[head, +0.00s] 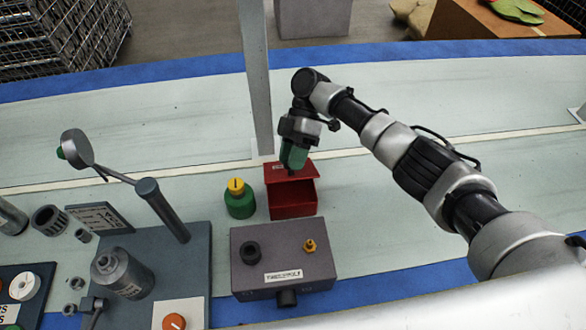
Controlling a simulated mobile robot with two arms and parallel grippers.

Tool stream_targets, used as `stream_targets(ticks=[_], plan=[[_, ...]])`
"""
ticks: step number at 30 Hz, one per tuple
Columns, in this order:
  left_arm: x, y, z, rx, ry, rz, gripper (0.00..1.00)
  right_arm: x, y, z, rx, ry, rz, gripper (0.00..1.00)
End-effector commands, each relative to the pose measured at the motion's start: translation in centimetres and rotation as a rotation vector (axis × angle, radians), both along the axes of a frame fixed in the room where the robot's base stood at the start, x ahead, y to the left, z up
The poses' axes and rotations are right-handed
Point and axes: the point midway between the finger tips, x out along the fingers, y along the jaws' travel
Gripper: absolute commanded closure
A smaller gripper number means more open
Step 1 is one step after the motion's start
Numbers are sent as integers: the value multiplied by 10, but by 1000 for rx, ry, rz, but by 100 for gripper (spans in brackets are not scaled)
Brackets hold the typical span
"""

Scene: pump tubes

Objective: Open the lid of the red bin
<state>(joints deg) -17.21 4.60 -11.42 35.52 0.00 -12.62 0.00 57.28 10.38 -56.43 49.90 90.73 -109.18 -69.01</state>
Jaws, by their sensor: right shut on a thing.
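The red bin (294,206) stands on the pale table near the picture's middle. Its red lid (306,173) is raised at the back and the dark inside shows. My right gripper (293,170) points down at the lid's left part, with its green part just above it. It is shut on the lid; the fingertips themselves are mostly hidden. My left gripper is not in the head view.
A green container with a yellow knob (239,199) stands close left of the bin. A grey box with fittings (283,262) is in front. A vertical post (257,90) rises behind. A grey pump stand (150,270) is at left. The table right of the bin is clear.

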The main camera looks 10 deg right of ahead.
Motion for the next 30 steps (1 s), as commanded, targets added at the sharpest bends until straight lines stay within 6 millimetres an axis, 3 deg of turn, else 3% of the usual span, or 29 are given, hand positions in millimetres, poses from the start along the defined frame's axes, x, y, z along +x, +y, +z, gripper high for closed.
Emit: stream_targets(ticks=[17, 18, 22, 30], plan=[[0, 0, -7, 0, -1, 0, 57, 4, 0, 3, -2, 36, -2, 100], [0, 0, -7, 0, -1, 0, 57, 4, 0, 3, -2, 36, -2, 61], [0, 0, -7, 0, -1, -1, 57, 4, 0, 3, -2, 35, -2, 41], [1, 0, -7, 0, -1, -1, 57, 4, 0, 3, -1, 35, -1, 41]])
